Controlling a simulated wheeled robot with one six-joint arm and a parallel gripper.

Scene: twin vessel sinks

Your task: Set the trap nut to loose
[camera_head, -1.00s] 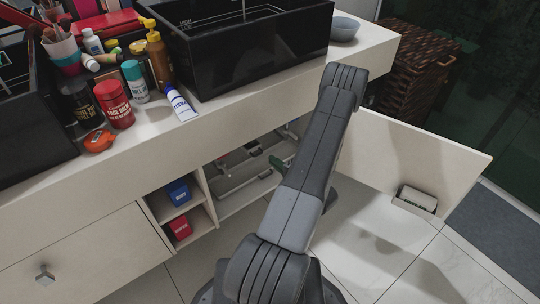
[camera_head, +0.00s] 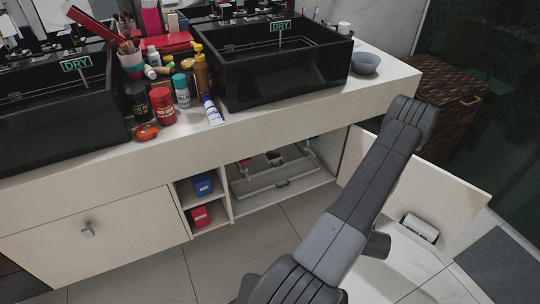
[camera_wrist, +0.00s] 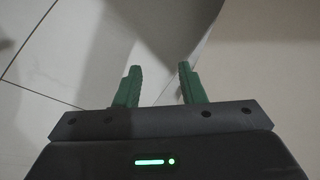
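The open cabinet (camera_head: 240,206) under the right sink holds pale pipework (camera_head: 299,166) and a small dark fitting (camera_head: 275,157). I cannot tell which part is the trap nut, or its setting, at this size. My gripper (camera_wrist: 158,88) shows in the wrist view with two green fingers apart and nothing between them. It faces pale floor tiles and a pale surface, with no pipework in that view. In the head view my arm reaches up at the right of the cabinet opening, and the gripper is hidden.
The open cabinet door (camera_head: 452,190) stands right of my arm, with a small white holder (camera_head: 420,229) on it. Left of the opening are shelves with a blue box (camera_head: 203,185) and a red box (camera_head: 201,216). Floor before the cabinet is clear.

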